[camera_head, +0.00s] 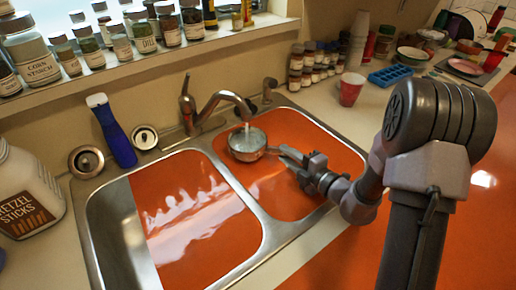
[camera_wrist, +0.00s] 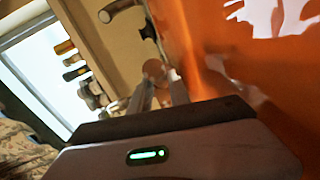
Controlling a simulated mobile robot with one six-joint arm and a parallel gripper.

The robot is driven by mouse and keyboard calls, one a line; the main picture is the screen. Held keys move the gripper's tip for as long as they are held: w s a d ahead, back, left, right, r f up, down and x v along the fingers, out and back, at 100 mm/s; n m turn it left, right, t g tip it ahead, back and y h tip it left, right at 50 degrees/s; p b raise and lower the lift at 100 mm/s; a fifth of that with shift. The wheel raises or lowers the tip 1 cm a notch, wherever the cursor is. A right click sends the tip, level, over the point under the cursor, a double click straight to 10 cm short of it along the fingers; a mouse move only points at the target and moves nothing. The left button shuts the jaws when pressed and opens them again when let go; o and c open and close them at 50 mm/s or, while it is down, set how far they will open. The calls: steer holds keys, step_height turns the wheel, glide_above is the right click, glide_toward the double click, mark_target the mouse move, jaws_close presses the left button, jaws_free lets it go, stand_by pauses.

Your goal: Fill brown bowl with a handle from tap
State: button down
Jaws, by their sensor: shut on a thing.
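The bowl (camera_head: 247,150) is small and round and looks metallic grey-brown in the head view. A pale stream of water shows between the spout and the bowl. My gripper (camera_head: 281,152) comes from the right and is shut on the bowl's handle side; the handle itself is mostly hidden by the fingers. In the wrist view the fingers (camera_wrist: 162,92) reach toward a small brownish round shape (camera_wrist: 154,69). The water level in the bowl is too small to tell.
The double sink (camera_head: 268,215) has orange-looking basins. A blue bottle (camera_head: 116,138) and a pretzel jar (camera_head: 30,190) stand at the left. Spice jars (camera_head: 313,65) and a red cup (camera_head: 350,90) stand on the counter behind right. Jars line the windowsill.

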steer(key=s+a+f+v, duration=0.1)
steer(key=v, duration=0.7)
steer(key=shift+s+d, duration=0.2)
stand_by(0.8)
steer(key=s+r+p, duration=0.1)
steer(key=s+d+r+p, duration=0.1)
steer(key=r+p, duration=0.2)
steer(key=p, duration=0.1)
steer(key=shift+s+d+r, duration=0.15)
steer(key=shift+s+r, duration=0.25)
